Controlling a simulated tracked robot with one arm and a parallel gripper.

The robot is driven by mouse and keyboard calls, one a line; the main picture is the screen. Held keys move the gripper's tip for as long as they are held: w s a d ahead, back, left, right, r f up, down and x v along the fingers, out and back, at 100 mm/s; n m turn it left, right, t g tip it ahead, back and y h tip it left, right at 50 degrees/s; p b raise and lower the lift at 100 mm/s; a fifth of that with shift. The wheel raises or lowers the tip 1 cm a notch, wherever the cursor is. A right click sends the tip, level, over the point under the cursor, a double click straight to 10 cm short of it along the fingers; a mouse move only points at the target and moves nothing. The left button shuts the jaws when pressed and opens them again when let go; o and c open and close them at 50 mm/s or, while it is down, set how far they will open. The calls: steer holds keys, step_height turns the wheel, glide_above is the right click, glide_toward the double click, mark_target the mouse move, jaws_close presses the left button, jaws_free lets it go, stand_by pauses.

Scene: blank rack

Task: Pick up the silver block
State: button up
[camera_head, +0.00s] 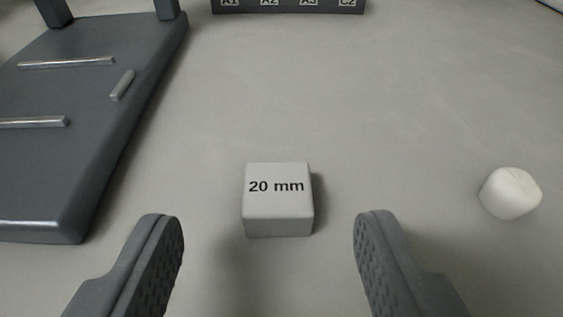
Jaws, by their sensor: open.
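The silver block (278,207) is a small light-grey cube with "20 mm" printed on its top. It sits flat on the grey surface near the middle of the view. My gripper (268,232) is open, with one dark textured finger to the left of the block and one to the right. Both fingertips are apart from the block, with a clear gap on each side. The fingers show from the bottom edge of the view, and nothing is between them except the block.
A white rounded block (511,193) lies to the right, beyond the right finger. A dark grey rack plate (80,130) with metal bars fills the left side. A dark strip with labels (289,5) stands at the far edge. The surface between is clear.

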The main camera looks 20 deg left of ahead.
mark_target(280, 199)
steer(key=x, duration=0.2)
steer(key=b+x, duration=0.1)
steer(key=shift+w+d+f, duration=0.15)
steer(key=shift+d+f, duration=0.1)
steer(key=shift+f, duration=0.1)
steer(key=shift+w+a+f, duration=0.15)
steer(key=shift+w+a, duration=0.05)
steer(key=shift+w, duration=0.3)
steer(key=c, duration=1.1)
